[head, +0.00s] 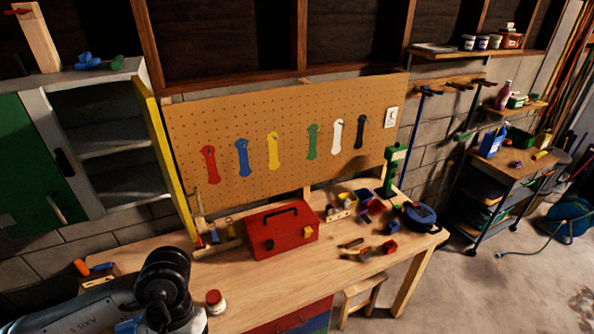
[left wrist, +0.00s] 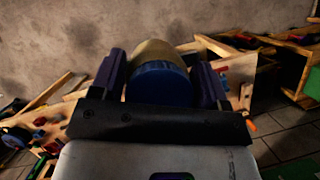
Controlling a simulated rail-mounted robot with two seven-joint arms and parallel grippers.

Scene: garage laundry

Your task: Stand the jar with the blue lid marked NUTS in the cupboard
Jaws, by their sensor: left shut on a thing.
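In the left wrist view a jar with a blue lid (left wrist: 160,84) sits between the two fingers of my left gripper (left wrist: 163,82), which is shut on it. The lid faces the camera and the jar's pale tan body shows behind it. No NUTS marking can be read. In the head view my left arm is at the bottom left, and its gripper and the jar cannot be made out clearly. The cupboard (head: 86,78) hangs at the upper left. Its yellow door stands open and its shelves show; a green door covers its left part. My right gripper is not in view.
A red-lidded jar (head: 215,301) stands on the workbench (head: 228,270) beside my left arm. A red toolbox (head: 283,230) stands mid-bench. The open yellow door (head: 164,155) juts out on the cupboard's right. Blue and green items (head: 92,62) lie on the cupboard top.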

